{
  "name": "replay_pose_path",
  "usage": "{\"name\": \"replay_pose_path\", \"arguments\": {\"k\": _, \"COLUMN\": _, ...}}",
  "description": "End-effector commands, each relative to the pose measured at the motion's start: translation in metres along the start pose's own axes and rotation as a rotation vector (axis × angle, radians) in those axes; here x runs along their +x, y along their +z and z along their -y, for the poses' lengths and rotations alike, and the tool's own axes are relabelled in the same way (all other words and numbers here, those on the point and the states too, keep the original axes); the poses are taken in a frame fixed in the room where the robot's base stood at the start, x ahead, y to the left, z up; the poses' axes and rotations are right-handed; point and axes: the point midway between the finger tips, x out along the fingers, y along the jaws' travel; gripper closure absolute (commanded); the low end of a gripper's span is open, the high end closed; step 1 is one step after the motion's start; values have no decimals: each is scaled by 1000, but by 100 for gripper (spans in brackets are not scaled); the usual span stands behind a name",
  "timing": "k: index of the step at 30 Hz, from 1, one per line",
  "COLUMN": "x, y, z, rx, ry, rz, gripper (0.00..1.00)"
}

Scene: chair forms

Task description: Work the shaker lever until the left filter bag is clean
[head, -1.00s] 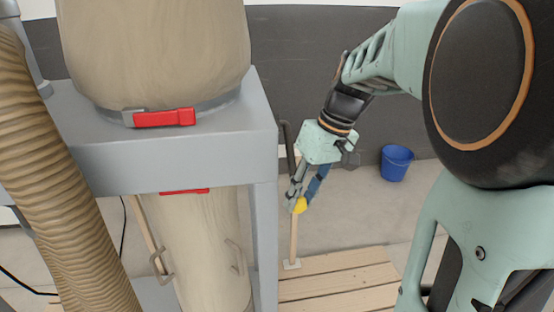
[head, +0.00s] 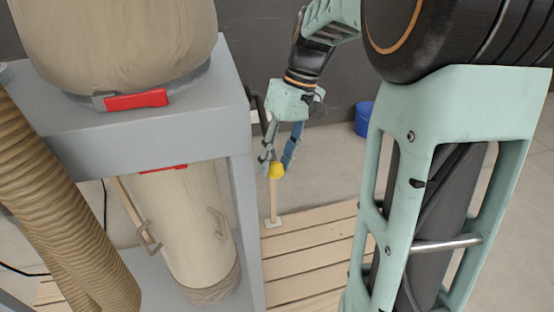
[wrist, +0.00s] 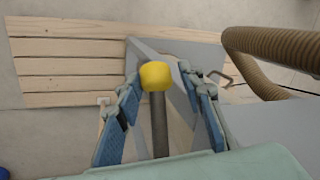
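The shaker lever shows in the wrist view as a dark rod (wrist: 159,125) with a yellow knob (wrist: 156,76) at its end. In the head view the knob (head: 277,171) sits at the fingertips of my gripper (head: 277,160), right of the grey frame. My gripper's blue-padded fingers (wrist: 158,82) stand apart on either side of the knob and rod, with gaps visible along the rod. A large beige filter bag (head: 120,40) with a red clamp hangs above the frame, its top cut off. I cannot tell whether it is the left one or how dirty it is.
The grey frame (head: 150,140) stands close left of my gripper. A lower beige bag (head: 185,220) hangs beneath it, and a ribbed hose (head: 60,200) runs at the left. A wooden pallet (head: 310,250) lies below; a blue bucket (head: 363,118) stands behind my arm.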

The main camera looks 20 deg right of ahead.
Motion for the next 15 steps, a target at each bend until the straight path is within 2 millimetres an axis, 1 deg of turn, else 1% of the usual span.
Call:
{"name": "replay_pose_path", "arguments": {"k": 5, "x": 0, "y": 0, "z": -1, "rx": 1, "ry": 1, "rz": 0, "gripper": 65}}
{"name": "replay_pose_path", "arguments": {"k": 8, "x": -5, "y": 0, "z": -1, "rx": 2, "ry": 2, "rz": -1, "gripper": 65}}
{"name": "replay_pose_path", "arguments": {"k": 11, "x": -18, "y": 0, "z": -2, "rx": 1, "ry": 3, "rz": -2, "gripper": 65}}
{"name": "replay_pose_path", "arguments": {"k": 14, "x": -38, "y": 0, "z": -2, "rx": 2, "ry": 4, "rz": -3, "gripper": 65}}
{"name": "replay_pose_path", "arguments": {"k": 15, "x": -47, "y": -1, "z": -2, "rx": 2, "ry": 4, "rz": -4, "gripper": 65}}
